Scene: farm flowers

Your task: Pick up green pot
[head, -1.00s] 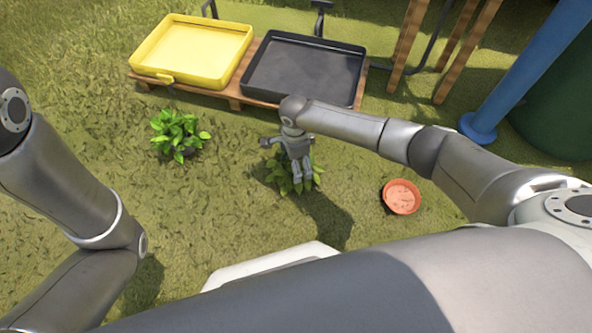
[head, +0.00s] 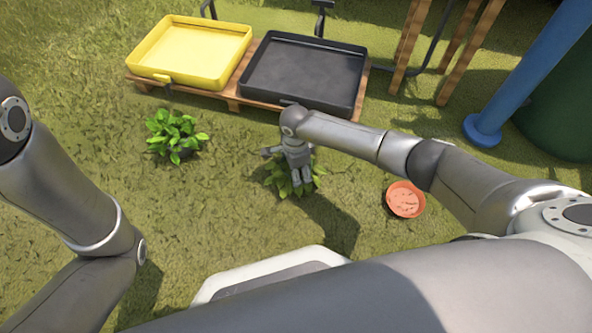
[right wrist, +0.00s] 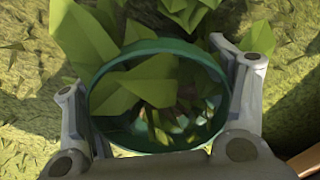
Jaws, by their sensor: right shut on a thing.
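A green pot (right wrist: 160,145) with a leafy plant (right wrist: 150,85) in it shows in the right wrist view, its round rim between the two fingers. My right gripper (head: 300,178) is shut on the pot, with one finger on each side of it. In the head view the gripper covers the pot, and only leaves (head: 284,184) stick out around it. A shadow falls on the grass to the lower right. My left arm is at the left of the head view; its gripper is not seen.
Another leafy plant in a dark pot (head: 181,155) stands on the grass to the left. An orange dish (head: 405,199) lies to the right. A yellow tray (head: 190,52) and a black tray (head: 303,75) sit on a wooden pallet (head: 232,97) behind. A blue post (head: 515,75) stands right.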

